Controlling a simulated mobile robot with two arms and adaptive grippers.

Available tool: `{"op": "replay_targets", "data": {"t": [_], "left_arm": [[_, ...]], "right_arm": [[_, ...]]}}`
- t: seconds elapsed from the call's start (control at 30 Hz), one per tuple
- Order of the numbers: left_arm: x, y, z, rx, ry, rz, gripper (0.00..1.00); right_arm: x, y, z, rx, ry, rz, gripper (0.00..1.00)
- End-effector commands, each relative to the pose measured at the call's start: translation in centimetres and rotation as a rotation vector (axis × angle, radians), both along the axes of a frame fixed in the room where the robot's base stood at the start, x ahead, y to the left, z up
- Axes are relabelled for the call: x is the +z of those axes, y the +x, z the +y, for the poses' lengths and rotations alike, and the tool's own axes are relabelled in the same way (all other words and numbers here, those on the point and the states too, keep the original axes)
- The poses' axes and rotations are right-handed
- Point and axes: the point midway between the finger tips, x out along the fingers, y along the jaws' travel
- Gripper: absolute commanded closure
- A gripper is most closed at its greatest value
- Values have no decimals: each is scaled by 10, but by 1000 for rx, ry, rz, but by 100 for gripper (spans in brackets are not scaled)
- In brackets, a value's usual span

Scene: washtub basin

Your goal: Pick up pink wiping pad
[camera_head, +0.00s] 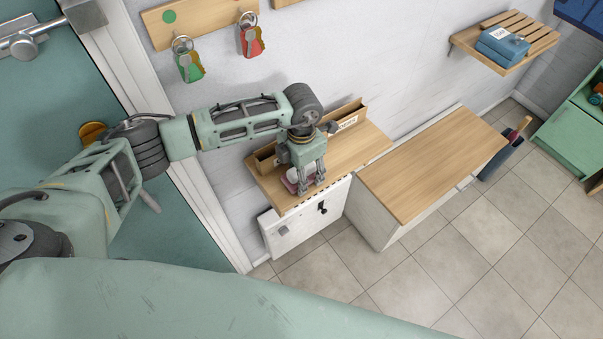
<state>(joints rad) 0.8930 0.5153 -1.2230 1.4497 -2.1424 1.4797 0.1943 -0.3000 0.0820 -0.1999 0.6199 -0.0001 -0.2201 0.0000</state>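The pink wiping pad (291,186) lies at the front left of a small wooden wall shelf, with a pale part on top. My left gripper (311,184) points down right at the pad and hides part of it. Its two fingers show spaced apart at the pad's right side. I cannot tell whether they press on the pad or only stand around it. My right gripper is not in view.
The shelf (362,151) holds a labelled wooden box (347,123) at its back. A wooden-topped bench (435,165) stands to the right, its top clear. Keys (188,66) hang from a rack above. A slatted shelf (541,38) carries a blue item (503,43).

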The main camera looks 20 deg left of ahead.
Motion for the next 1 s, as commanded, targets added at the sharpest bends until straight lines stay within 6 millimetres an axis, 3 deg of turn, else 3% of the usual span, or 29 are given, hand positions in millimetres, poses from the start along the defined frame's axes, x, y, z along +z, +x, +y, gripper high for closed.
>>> {"op": "replay_targets", "data": {"t": [0.37,0.67,0.87,0.97,1.0], "left_arm": [[0,0,0,0,0,0,81],[4,0,0,0,0,0,81],[27,0,0,-1,0,-1,81],[47,1,0,-1,-1,-3,81],[50,-2,-8,-6,-3,0,81]], "right_arm": [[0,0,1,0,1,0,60],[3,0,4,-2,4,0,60],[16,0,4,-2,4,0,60],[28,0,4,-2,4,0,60],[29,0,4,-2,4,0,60]]}}
